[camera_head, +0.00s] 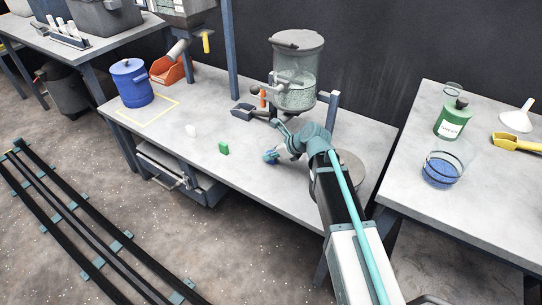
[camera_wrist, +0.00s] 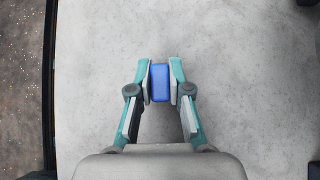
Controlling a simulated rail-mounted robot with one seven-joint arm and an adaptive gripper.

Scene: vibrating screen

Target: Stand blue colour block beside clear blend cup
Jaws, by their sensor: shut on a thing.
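My gripper (camera_wrist: 160,80) is shut on the blue colour block (camera_wrist: 160,84), with one finger pad on each side of it. In the head view my gripper (camera_head: 271,156) is low over the middle table's front part, and the block is mostly hidden there. I cannot tell whether the block touches the tabletop. A clear cup (camera_head: 442,170) with blue contents stands on the right table, well to the right of my gripper. It is not in the wrist view.
A green block (camera_head: 224,148) and a white piece (camera_head: 191,130) lie on the middle table (camera_head: 290,188), left of my gripper. A blue lidded pot (camera_head: 132,84) stands further left.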

